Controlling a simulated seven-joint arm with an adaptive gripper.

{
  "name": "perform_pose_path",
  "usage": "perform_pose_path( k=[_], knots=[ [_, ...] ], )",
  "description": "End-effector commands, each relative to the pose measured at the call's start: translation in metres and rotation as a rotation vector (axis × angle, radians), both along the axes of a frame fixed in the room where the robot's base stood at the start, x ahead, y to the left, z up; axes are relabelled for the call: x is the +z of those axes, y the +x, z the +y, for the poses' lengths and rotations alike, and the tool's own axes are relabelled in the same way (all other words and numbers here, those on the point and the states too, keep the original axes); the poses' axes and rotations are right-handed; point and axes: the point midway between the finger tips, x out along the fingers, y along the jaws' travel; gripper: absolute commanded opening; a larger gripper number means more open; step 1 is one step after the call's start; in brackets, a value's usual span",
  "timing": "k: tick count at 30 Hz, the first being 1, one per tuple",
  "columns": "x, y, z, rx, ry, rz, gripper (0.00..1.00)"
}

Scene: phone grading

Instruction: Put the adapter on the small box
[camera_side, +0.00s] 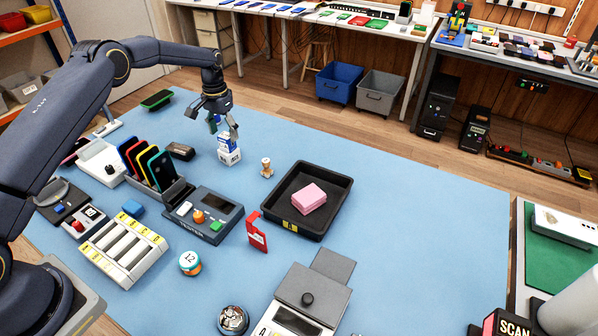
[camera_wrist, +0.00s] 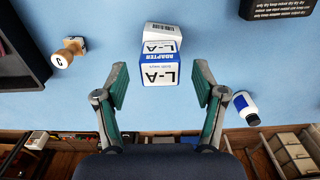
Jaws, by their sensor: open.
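The adapter (camera_side: 227,142) is a small blue and white box marked "ADAPTER L-A". It sits on top of the small box (camera_side: 230,158), a white box on the blue mat. My gripper (camera_side: 224,129) is just above the adapter. In the wrist view my gripper (camera_wrist: 160,80) has its green-padded fingers spread apart, with a gap on each side of the adapter. Nothing is held.
A wooden stamp (camera_side: 266,168) stands right of the boxes. A black tray (camera_side: 338,183) holds a pink block (camera_side: 309,198). A dark case (camera_side: 181,151) and a rack of phones (camera_side: 150,165) are to the left. A white bottle (camera_wrist: 243,103) is near one finger.

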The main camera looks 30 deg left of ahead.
Motion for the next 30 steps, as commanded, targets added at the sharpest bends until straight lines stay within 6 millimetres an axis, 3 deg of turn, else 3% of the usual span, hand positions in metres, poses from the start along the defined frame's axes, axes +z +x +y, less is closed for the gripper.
perform_pose_path(
  k=[3, 9, 17, 20, 23, 26, 30],
  knots=[
    [0.03, 0.001, 0.0, 0.0, 0.001, -0.005, 0.7],
    [0.072, 0.001, 0.0, 0.0, 0.001, -0.004, 0.7],
    [0.105, -0.002, -0.003, -0.002, 0.003, -0.01, 0.7],
    [0.137, -0.011, -0.012, -0.008, 0.011, -0.038, 0.7],
    [0.185, -0.035, -0.028, -0.015, 0.022, -0.087, 0.7],
    [0.234, -0.075, -0.047, -0.019, 0.033, -0.148, 0.7],
    [0.281, -0.145, -0.07, -0.019, 0.041, -0.234, 0.7]
  ],
)
